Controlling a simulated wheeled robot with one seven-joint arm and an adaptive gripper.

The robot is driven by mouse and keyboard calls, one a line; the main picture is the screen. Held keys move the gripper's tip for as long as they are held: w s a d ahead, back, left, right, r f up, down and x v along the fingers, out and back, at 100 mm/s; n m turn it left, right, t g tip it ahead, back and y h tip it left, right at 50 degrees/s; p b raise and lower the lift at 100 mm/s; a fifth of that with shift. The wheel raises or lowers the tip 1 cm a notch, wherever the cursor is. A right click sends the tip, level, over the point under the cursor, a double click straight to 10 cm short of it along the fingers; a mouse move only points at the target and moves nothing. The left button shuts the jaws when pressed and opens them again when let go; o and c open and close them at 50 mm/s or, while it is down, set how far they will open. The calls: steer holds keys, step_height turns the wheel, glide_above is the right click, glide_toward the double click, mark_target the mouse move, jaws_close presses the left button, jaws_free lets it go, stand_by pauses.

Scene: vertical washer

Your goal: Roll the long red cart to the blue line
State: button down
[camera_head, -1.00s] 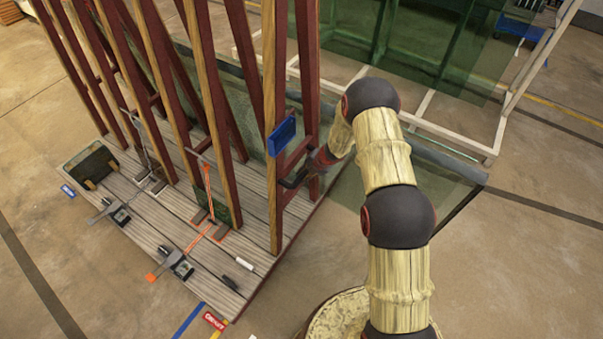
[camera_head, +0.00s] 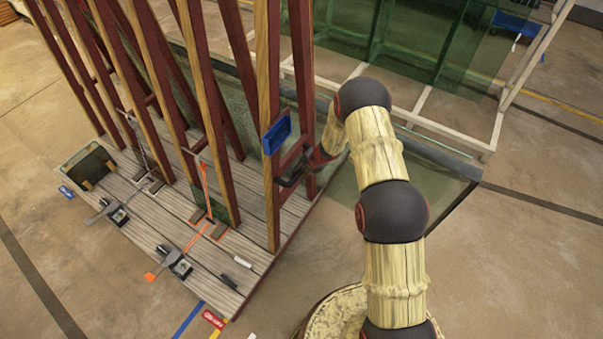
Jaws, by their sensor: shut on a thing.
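The long red cart has a wooden plank deck (camera_head: 150,222) and several tall red and wood-toned posts (camera_head: 267,130), and it fills the left half of the view. My gripper (camera_head: 290,178) is at the cart's near right end, shut on a red crossbar between the end posts, just below a blue plate. The fingers are small and partly hidden by the posts. A blue line (camera_head: 187,320) shows on the floor at the bottom, by the cart's near corner. The cart's wheels are hidden under the deck.
A pale metal frame with green glass panes (camera_head: 430,45) stands behind my arm, close to the cart's right side. Orange straps and grey ratchets (camera_head: 172,262) lie on the deck. A red label (camera_head: 213,318) lies by the blue line. Floor at lower left and right is clear.

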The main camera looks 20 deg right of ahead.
steer(key=shift+w+a+r, duration=0.25)
steer(key=shift+w+r, duration=0.1)
steer(key=shift+w, duration=0.15)
steer(key=shift+w+a+r, duration=0.2)
steer(key=shift+w+r, duration=0.15)
steer(key=shift+w, duration=0.15)
steer(key=shift+s+d+f, duration=0.15)
steer(key=shift+s+d, duration=0.1)
steer(key=shift+d, duration=0.05)
steer(key=shift+s+d+f, duration=0.2)
steer(key=shift+s+d, duration=0.15)
steer(key=shift+s, duration=0.2)
steer(key=shift+s+d, duration=0.15)
steer(key=shift+s+d+r, duration=0.15)
steer(key=c, duration=2)
jaws_free()
steer(key=o, duration=0.5)
steer(key=shift+a, duration=0.3)
steer(key=shift+o, duration=0.2)
